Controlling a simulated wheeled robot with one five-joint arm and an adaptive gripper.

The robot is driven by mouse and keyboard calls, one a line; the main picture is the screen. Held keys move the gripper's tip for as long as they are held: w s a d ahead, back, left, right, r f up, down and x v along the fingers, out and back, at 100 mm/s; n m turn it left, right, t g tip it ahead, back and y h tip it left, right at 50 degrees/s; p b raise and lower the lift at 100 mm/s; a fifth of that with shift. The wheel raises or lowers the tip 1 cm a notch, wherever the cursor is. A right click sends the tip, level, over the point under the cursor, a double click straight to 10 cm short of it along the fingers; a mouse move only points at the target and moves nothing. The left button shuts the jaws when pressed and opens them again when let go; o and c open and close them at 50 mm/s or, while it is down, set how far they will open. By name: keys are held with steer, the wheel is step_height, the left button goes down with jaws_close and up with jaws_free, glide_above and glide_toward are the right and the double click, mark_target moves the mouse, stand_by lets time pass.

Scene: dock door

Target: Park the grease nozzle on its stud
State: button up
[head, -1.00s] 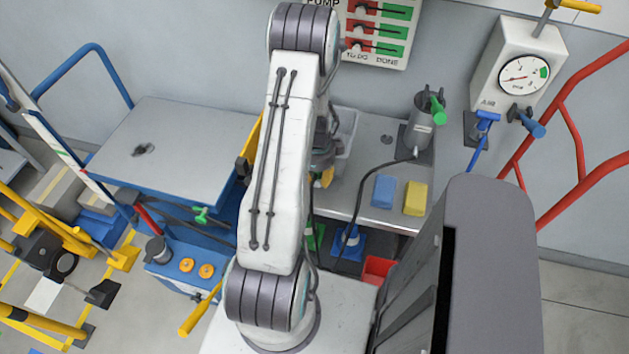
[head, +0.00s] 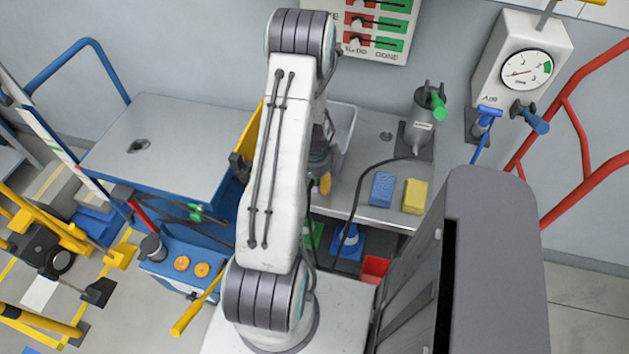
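A grey pump canister (head: 419,124) with a green handle (head: 438,104) stands at the back right of the grey bench (head: 376,124). A black hose (head: 368,178) runs from its foot over the bench's front edge and down behind my arm. I cannot make out the grease nozzle or its stud for certain. My arm's white link covers the middle of the view. Part of my dark wrist (head: 321,150) shows at its right, with a small yellow-orange piece just below it. My gripper's fingers are hidden or too unclear, so I cannot tell their state or what they hold.
Blue (head: 382,189) and yellow (head: 415,196) blocks lie on the bench's front. A grey-topped blue cart (head: 160,145) stands left. An air gauge box (head: 520,65) and red rails (head: 575,130) are at right. A red bin (head: 374,269) sits below the bench.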

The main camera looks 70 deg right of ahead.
steer(key=shift+o, duration=0.4)
steer(key=shift+r, duration=0.1)
steer(key=shift+r, duration=0.45)
steer(key=r, duration=0.7)
steer(key=r+b, duration=0.1)
steer(key=r, duration=0.3)
steer(key=shift+a+r, duration=0.1)
steer(key=shift+a, duration=0.2)
